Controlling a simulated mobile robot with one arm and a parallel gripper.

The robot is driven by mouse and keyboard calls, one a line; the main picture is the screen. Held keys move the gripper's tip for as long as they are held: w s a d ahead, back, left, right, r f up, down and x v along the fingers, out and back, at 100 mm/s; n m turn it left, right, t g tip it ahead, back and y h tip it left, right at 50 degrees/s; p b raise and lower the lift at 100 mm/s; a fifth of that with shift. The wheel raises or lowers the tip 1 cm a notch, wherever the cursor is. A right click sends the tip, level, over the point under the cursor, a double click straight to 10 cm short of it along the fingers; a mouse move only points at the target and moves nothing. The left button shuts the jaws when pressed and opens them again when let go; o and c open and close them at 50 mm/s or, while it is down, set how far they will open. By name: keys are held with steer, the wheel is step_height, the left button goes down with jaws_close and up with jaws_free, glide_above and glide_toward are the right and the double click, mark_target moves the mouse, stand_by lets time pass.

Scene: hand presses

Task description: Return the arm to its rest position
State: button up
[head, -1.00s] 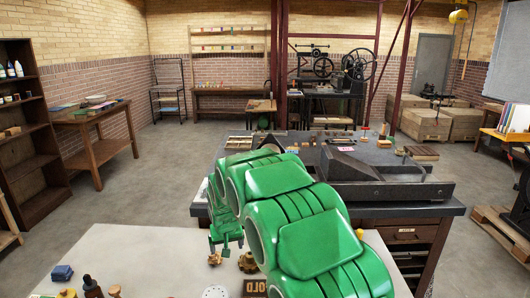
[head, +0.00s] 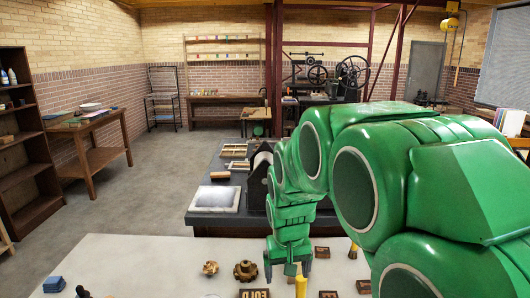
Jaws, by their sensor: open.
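My green arm fills the right half of the head view and reaches forward over the pale work table (head: 140,262). My gripper (head: 288,273) points down over the table's far part. Its two fingers are apart and nothing shows between them. A yellow-topped handle (head: 300,287) stands just below and nearer in the picture; whether it touches a finger I cannot tell.
Brass gears (head: 246,270), a block with letters (head: 254,294), small dark blocks (head: 322,252) and blue blocks (head: 54,284) lie on the table. Behind stands a dark bench with a pale slab (head: 215,198). Open floor (head: 150,190) lies at the left.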

steer(key=s+d+r+g, duration=0.1)
steer(key=s+d, duration=0.2)
steer(key=s, duration=0.7)
steer(key=s+d+r+m+g, duration=0.1)
steer(key=s+d, duration=0.2)
steer(key=s, duration=0.7)
steer(key=s+d+r+g, duration=0.1)
steer(key=s+d, duration=0.2)
steer(key=s, duration=0.7)
steer(key=shift+d+m, duration=0.3)
steer(key=shift+s, duration=0.1)
